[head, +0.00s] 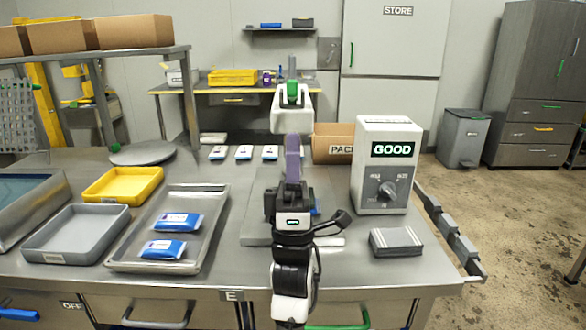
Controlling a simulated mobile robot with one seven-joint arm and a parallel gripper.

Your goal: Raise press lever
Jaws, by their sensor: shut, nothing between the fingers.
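The press stands at the middle of the steel table, with a white head (291,120), a green part on top (292,91) and a flat grey base plate (257,232). A purple bar (293,157), which seems to be the press lever, hangs down below the head. My gripper (293,186) is in front of the press, seen from behind, at the lower end of the purple bar. It is shut with nothing held. Whether it touches the bar I cannot tell. A bit of blue shows beside my gripper, mostly hidden by it.
A tester box (385,150) reading GOOD and a grey ribbed block (396,242) stand on the right. A steel tray (210,240) with two blue packs, a grey tray (75,235) and a yellow tray (122,184) are left. A cardboard box (335,130) stands behind.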

